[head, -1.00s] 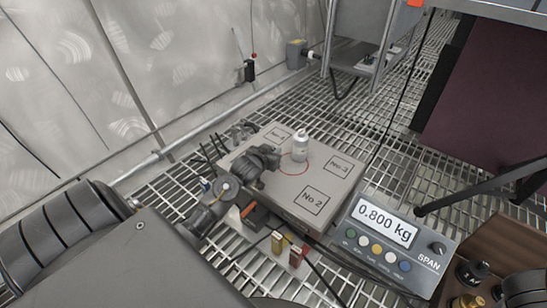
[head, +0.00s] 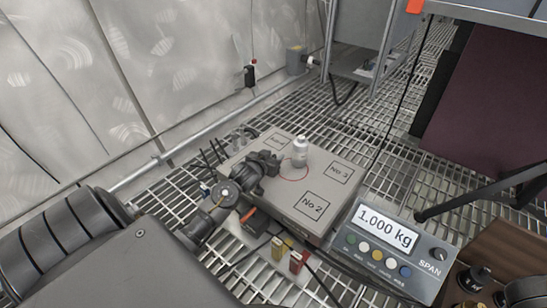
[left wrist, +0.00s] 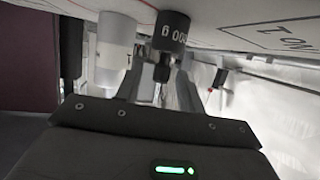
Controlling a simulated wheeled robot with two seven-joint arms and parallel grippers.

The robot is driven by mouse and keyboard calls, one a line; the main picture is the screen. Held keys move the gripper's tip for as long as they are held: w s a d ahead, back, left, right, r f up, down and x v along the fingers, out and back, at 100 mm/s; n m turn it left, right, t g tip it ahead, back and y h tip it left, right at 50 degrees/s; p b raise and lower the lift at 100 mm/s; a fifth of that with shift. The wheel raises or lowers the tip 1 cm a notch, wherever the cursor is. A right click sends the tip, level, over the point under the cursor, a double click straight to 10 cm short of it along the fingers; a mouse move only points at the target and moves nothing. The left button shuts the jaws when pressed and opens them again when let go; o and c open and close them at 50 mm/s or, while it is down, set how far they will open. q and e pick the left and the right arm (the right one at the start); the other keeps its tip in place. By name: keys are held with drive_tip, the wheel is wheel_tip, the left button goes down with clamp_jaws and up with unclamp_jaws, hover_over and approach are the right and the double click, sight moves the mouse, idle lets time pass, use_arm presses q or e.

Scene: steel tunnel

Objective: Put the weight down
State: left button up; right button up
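A dark weight (left wrist: 170,35) marked 600 g, upside down in the left wrist view, stands on the scale plate with its narrow knob towards my gripper. My left gripper (left wrist: 160,75) has a finger on either side of the knob, with slim gaps showing. In the head view my left gripper (head: 268,160) hides the weight over the plate's left part. The scale plate (head: 330,182) has squares marked No 1, No 2 and No 3 and a red circle. A white bottle-shaped object (head: 300,152) stands upright by the circle. My right gripper is not in view.
The scale display (head: 385,228) reads 1.000 kg, in front of the plate. A wooden box (head: 485,255) with dark knobbed weights is at bottom right. Small coloured blocks (head: 296,262) lie before the plate. Cables cross the grating; a wall rail runs at left.

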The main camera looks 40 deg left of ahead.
use_arm(q)
drive_tip(key=p+v, duration=0.6)
drive_tip(key=v, duration=0.5)
drive_tip(key=shift+s, duration=0.3)
drive_tip(key=shift+r, duration=0.1)
